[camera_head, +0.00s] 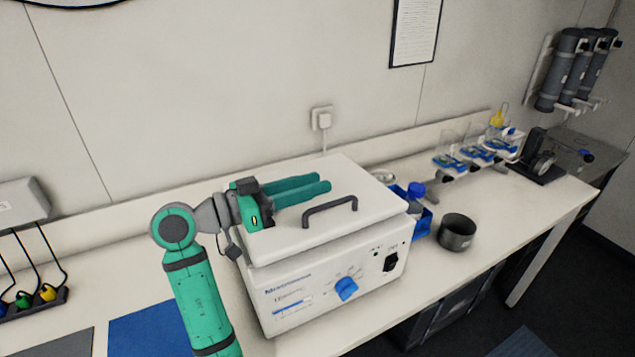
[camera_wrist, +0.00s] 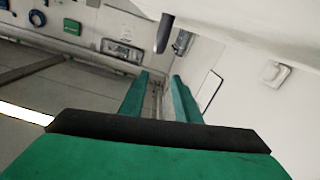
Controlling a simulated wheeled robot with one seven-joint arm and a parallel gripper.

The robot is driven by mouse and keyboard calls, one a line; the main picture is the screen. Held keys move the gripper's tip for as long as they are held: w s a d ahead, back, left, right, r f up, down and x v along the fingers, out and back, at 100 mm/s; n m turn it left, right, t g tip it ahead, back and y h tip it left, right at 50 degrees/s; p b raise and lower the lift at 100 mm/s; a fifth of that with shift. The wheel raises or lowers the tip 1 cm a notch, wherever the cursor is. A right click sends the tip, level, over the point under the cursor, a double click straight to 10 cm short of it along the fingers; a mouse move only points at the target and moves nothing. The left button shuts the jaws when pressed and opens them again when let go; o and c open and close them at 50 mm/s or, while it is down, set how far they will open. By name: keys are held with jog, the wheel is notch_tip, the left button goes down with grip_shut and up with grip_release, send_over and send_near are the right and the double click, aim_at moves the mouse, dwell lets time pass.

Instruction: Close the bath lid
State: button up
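The bath (camera_head: 330,283) is a white box on the bench with a blue knob on its front. Its white lid (camera_head: 345,172) covers the top and looks level and down, or nearly so; I cannot tell whether a thin gap remains. The dark lid handle (camera_head: 330,204) stands up near the lid's front edge. My gripper (camera_head: 322,182) is over the lid, behind the handle, with its green fingers pointing right. In the wrist view the fingers (camera_wrist: 161,76) are apart with nothing between them. A dark rod end, probably the handle (camera_wrist: 165,33), and a white surface show above them.
A dark round pot (camera_head: 457,232) and blue items (camera_head: 417,190) stand right of the bath. Glassware on blue stands (camera_head: 475,150) is farther right. A blue mat (camera_head: 150,330) lies to the left. A wall socket (camera_head: 321,118) is behind the bath.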

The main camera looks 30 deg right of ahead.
jog(key=a, duration=0.6)
jog(key=w+a, duration=0.1)
jog(key=a, duration=0.2)
jog(key=shift+w, duration=0.1)
jog(key=shift+w, duration=0.1)
